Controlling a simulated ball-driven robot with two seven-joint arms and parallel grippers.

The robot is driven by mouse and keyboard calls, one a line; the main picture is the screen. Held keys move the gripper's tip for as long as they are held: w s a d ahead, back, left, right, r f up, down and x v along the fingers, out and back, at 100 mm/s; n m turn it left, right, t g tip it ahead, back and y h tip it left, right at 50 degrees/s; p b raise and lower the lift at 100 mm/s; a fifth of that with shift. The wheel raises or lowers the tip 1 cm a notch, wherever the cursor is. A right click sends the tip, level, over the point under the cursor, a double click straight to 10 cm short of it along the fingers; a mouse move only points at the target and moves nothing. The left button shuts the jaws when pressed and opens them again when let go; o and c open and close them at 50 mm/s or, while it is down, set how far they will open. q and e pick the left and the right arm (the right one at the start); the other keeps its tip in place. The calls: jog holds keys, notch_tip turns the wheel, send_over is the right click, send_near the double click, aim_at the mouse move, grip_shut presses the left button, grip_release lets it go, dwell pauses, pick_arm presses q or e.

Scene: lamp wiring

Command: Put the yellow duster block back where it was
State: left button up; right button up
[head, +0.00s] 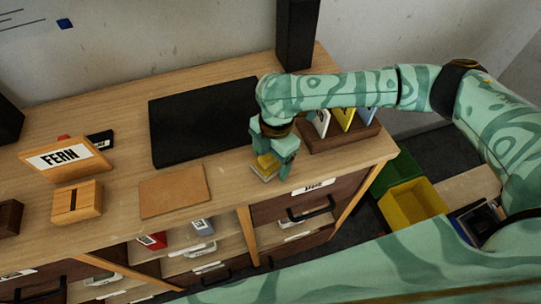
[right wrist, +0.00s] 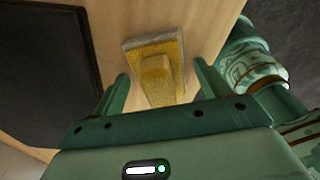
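The yellow duster block (head: 267,165) is on the wooden desk near its front edge, with a pale layer under its yellow top. My right gripper (head: 276,166) points down over it in the head view. In the right wrist view the duster block (right wrist: 156,68) shows its raised yellow grip between the two fingers of the right gripper (right wrist: 160,88). The fingers are apart, with gaps on both sides of the block. My left gripper is not in view.
A black mat (head: 200,120) and a tan pad (head: 173,191) lie left of the duster. A wooden rack (head: 345,137) holding upright cards stands behind the right gripper. A FERN sign (head: 62,157) stands at left. Yellow (head: 412,205) and green bins are on the floor at right.

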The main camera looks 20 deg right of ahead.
jog(key=shift+r, duration=0.15)
notch_tip(320, 180, up, 12)
jog(key=d+p, duration=0.1)
jog(key=p, duration=0.1)
jog(key=shift+w+d+p, duration=0.15)
jog(key=shift+w+p, duration=0.15)
